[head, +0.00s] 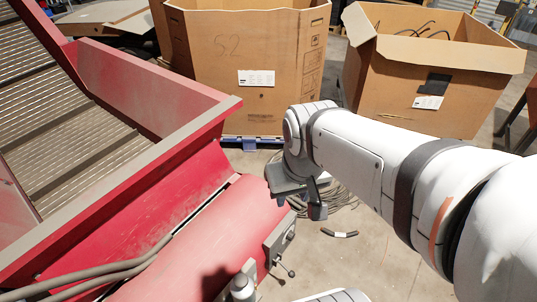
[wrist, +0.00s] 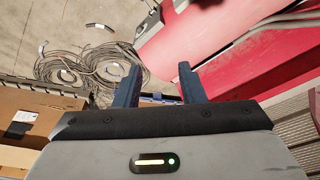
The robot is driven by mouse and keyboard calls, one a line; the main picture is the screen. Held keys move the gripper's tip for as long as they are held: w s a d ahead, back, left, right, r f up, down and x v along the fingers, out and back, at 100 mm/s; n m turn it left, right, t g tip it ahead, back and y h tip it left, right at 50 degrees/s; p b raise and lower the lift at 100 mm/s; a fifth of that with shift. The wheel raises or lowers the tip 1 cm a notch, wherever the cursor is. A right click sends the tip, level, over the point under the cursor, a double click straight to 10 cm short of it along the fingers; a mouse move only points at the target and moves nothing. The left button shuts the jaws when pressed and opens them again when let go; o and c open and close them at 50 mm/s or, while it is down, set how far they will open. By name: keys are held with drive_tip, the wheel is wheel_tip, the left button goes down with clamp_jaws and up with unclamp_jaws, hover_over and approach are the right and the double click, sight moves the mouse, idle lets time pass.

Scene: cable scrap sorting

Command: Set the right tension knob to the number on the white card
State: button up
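A small grey box (head: 280,241) is fixed to the end of the red machine's rounded cover in the head view. A dark round knob (head: 291,235) shows faintly on its face, too small to read any scale. The box also shows at the top of the wrist view (wrist: 149,25). I cannot make out a second tension knob or a white card with a number. My gripper (wrist: 158,85) is open and empty, fingers apart. In the head view it hangs above and just beyond the grey box, clear of it.
The red machine (head: 190,190) with its slatted belt fills the left. Two cardboard boxes (head: 245,60) (head: 425,75) with white labels stand behind. Cable coils (wrist: 90,65) and a short cable piece (head: 339,234) lie on the floor. A thin lever (head: 285,268) sticks out below the grey box.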

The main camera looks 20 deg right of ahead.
sight(291, 236)
drive_tip(key=shift+w, duration=0.1)
drive_tip(key=shift+o, duration=0.3)
drive_tip(key=shift+a+r, duration=0.1)
drive_tip(key=shift+a, duration=0.05)
